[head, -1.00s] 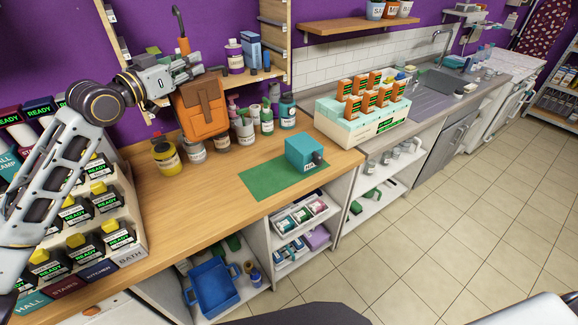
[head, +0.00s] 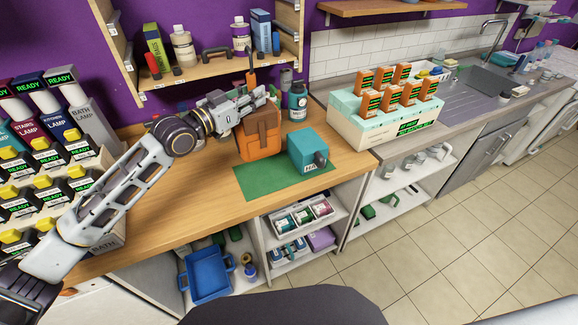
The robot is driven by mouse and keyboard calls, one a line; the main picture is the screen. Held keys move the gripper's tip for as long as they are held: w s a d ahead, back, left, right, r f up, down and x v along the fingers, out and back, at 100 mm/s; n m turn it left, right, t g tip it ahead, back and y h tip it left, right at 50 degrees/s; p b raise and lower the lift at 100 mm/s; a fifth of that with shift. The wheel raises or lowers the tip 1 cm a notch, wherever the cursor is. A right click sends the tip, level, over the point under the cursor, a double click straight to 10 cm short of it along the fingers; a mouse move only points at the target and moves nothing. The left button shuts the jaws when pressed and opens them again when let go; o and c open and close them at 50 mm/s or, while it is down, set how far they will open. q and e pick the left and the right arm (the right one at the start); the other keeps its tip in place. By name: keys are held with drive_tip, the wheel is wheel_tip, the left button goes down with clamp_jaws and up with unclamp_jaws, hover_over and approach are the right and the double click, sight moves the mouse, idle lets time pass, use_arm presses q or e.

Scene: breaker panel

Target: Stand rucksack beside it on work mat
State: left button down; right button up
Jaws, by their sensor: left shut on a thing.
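The orange rucksack (head: 258,142) with a brown flap is upright at the back left edge of the green work mat (head: 268,184). I cannot tell whether its base touches the mat or hangs just above it. My left gripper (head: 262,97) is shut on the rucksack at its top. A teal box (head: 306,149) with a white label and a dark knob stands on the right part of the mat, just right of the rucksack. My right gripper is not in view.
A dark teal bottle (head: 297,104) stands behind the mat; other bottles there are mostly hidden by my arm and the rucksack. A rack of lamp boxes (head: 55,180) fills the left counter. A tray of orange packets (head: 385,112) stands to the right. The mat's front left is bare.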

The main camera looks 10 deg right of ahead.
sight(257, 128)
use_arm(q)
drive_tip(key=shift+d+f, duration=0.15)
drive_tip(key=shift+d, duration=0.05)
drive_tip(key=shift+s+a, duration=0.1)
drive_tip(key=shift+f, duration=3.65)
drive_tip(key=shift+f+p, duration=0.3)
drive_tip(key=shift+f, duration=1)
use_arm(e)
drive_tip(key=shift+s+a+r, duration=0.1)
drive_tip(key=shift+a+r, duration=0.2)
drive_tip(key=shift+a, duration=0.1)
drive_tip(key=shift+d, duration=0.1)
